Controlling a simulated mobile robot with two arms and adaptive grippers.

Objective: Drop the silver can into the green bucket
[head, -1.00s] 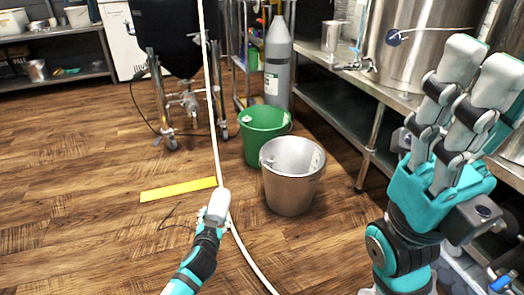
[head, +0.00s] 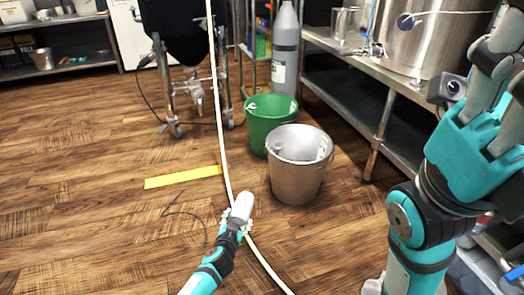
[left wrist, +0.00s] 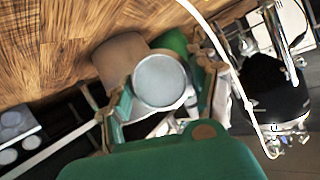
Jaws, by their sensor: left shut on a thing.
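My left gripper (head: 240,212) is shut on the silver can (left wrist: 160,80), whose round pale end shows between the fingers in the left wrist view. In the head view the can (head: 243,202) looks like a small light cylinder at the fingertips. It is held left of and nearer than the silver bucket. The green bucket (head: 266,135) stands on the floor just behind the silver bucket, which partly hides its front right side. In the left wrist view part of the green bucket (left wrist: 176,42) shows behind the can.
A silver bucket (head: 297,180) stands in front of the green one. A pale hose (head: 221,130) runs down past my left gripper. A steel bench (head: 375,66) stands right, a grey gas cylinder (head: 285,50) behind. The floor left of the yellow strip (head: 184,177) is open.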

